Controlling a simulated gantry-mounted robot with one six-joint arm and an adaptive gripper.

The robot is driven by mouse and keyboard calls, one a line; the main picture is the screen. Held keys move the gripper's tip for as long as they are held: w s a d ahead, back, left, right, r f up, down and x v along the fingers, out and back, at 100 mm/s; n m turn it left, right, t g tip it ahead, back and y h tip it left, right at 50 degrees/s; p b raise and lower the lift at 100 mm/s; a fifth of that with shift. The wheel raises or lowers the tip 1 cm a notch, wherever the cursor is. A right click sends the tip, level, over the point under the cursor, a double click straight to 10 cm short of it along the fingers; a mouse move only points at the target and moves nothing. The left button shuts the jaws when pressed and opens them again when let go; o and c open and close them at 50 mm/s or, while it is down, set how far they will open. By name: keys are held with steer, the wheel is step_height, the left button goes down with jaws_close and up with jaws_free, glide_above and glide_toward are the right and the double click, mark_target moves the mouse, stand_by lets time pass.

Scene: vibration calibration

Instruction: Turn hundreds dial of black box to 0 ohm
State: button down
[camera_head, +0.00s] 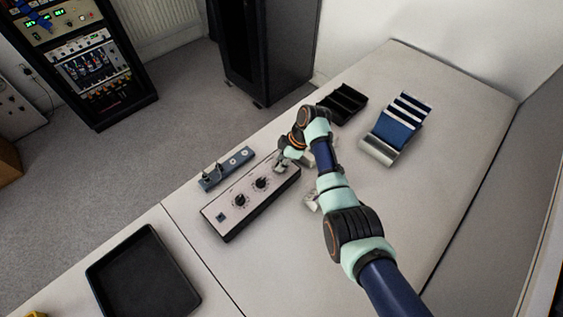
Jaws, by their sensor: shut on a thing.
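The black box (227,205) lies on the table with a pale top panel. Two black round dials show on it, one near the middle (240,200) and one further up (261,183). My gripper (281,168) is at the box's upper right end, pointing down onto the panel. It is shut on a dial there, which the fingers mostly hide. The dial markings and pointer settings are too small to read.
A blue-grey block with fittings (226,168) lies just behind the box. An empty black tray (143,275) is at lower left. A black divided holder (344,102) and a blue-and-white rack (398,125) stand beyond my arm. The table's right side is mostly clear.

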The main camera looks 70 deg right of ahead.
stand_by(0.3)
steer(key=c, duration=0.8)
jaws_free()
steer(key=v, duration=1.2)
